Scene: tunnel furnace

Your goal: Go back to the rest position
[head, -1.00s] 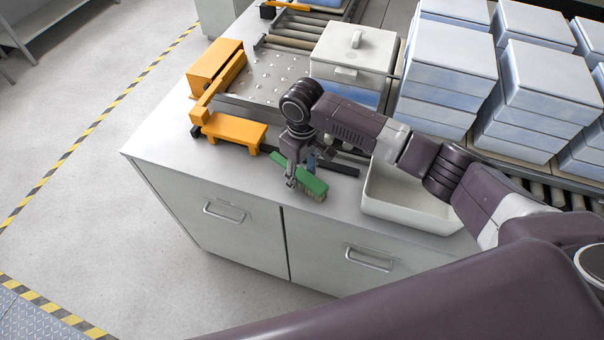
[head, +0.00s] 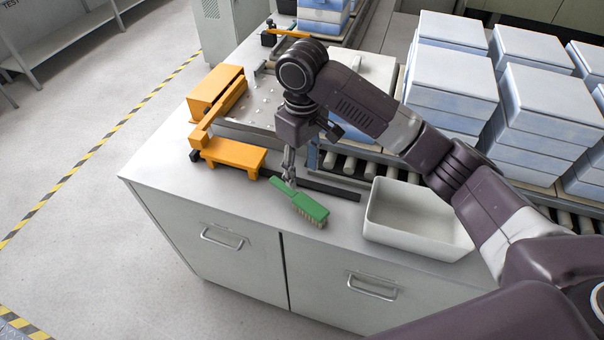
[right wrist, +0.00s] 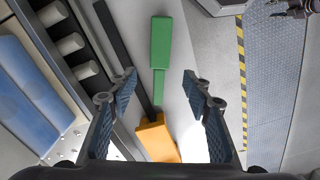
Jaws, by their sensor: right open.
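My right gripper (head: 289,178) is open and empty, pointing down above the front of the counter. In the right wrist view its two fingers (right wrist: 160,85) stand wide apart with nothing between the pads. A green brush (head: 311,207) with pale bristles lies on the counter below, its narrow handle towards the orange stand. In the head view the fingertips overlap the handle end; in the wrist view the brush (right wrist: 161,42) lies beyond them, apart. A dark gripper part (right wrist: 295,8), seemingly my left gripper, shows at the wrist view's top right corner, cut off.
A white open bin (head: 415,240) stands on the counter right of the brush. An orange stand (head: 233,153) is to its left. Stacked blue-and-white boxes (head: 548,100) and rollers (head: 345,160) lie behind. The floor (head: 70,220) left of the counter is clear.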

